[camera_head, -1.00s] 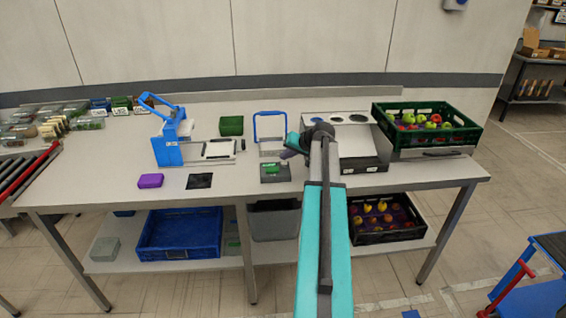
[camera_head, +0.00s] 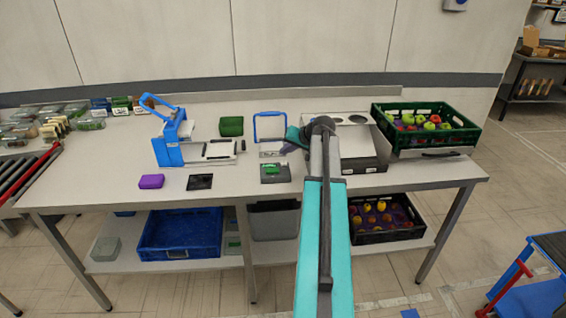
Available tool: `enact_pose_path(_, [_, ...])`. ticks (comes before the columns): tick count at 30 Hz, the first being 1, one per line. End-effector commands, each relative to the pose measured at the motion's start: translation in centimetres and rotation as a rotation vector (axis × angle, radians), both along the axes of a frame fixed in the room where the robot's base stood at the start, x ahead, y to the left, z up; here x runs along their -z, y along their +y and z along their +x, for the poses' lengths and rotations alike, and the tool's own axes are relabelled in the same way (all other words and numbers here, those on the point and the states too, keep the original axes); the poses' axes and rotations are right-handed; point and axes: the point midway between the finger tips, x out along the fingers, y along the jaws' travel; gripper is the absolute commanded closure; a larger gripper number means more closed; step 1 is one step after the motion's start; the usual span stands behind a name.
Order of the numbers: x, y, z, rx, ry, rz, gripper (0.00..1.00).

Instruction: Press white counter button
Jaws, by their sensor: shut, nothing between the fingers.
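A small grey box with a green top part (camera_head: 275,171) sits near the front of the table, left of my arm. It may be the counter; a white button on it is too small to make out. My gripper (camera_head: 287,150) is small and dark at the end of my teal arm, just above and right of this box, apart from it in the picture. It is shut and empty. My wrist hides part of the table behind it.
A blue-handled frame (camera_head: 269,124) stands behind the box. A blue sealing device (camera_head: 168,141), a purple block (camera_head: 151,181) and a black pad (camera_head: 199,182) lie left. A green fruit crate (camera_head: 385,117) stands right. The front table edge is clear.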

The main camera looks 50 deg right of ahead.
Motion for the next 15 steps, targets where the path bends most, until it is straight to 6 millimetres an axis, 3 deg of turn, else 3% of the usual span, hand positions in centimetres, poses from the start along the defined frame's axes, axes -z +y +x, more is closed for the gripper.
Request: enact_pose_path(15, [-3.0,0.0,0.0,0.001,-0.001,0.000,1.00])
